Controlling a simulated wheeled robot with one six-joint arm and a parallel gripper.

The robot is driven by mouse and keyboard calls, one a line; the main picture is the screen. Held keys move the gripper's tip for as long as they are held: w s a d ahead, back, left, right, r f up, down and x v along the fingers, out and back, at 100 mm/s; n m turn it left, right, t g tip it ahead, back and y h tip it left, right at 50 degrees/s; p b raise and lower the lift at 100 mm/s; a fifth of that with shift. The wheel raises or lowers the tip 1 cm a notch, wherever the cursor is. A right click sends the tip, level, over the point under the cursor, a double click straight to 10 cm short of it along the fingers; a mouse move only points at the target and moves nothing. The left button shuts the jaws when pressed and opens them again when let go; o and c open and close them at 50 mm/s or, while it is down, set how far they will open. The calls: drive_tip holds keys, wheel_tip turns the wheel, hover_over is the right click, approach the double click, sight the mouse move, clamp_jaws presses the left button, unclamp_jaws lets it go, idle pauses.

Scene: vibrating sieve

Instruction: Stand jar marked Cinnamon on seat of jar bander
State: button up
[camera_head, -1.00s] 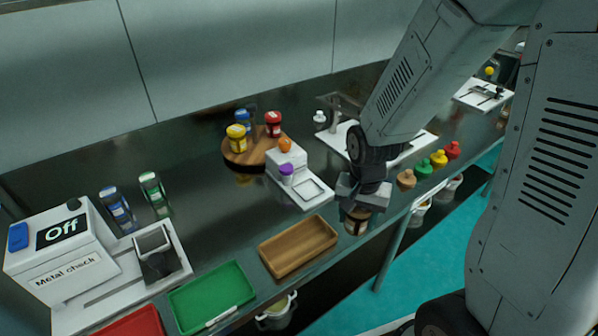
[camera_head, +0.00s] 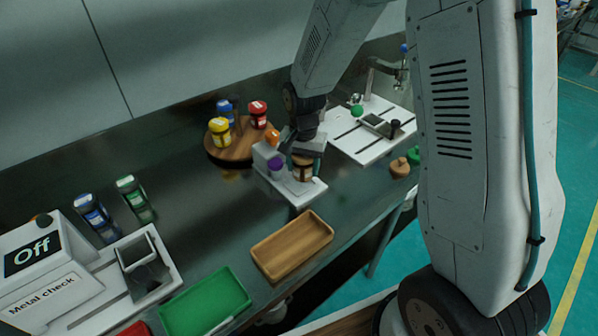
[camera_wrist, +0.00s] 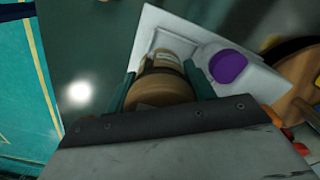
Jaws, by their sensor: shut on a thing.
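My gripper (camera_head: 303,158) is shut on a jar (camera_head: 302,173) with a tan lid and a dark band. The jar is upright, and its label is too small to read in the head view. In the wrist view, the tan jar (camera_wrist: 160,88) is between my fingers, in front of the pale seat (camera_wrist: 176,44). The purple knob (camera_wrist: 228,66) is beside it.
A round wooden stand (camera_head: 232,150) with yellow, blue and red jars is behind the bander. A wooden tray (camera_head: 292,245) and a green tray (camera_head: 207,303) are in front. A metal check machine (camera_head: 42,270) is at the left, a white station (camera_head: 365,140) at the right.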

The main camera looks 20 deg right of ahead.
sight(299, 173)
drive_tip(key=shift+w+a, duration=0.2)
drive_tip(key=shift+w, duration=0.35)
drive_tip(key=shift+w+f, duration=0.15)
drive_tip(key=shift+f, duration=1.65)
drive_tip(key=shift+f, duration=0.1)
drive_tip(key=o, duration=1.1)
drive_tip(key=shift+f, duration=0.1)
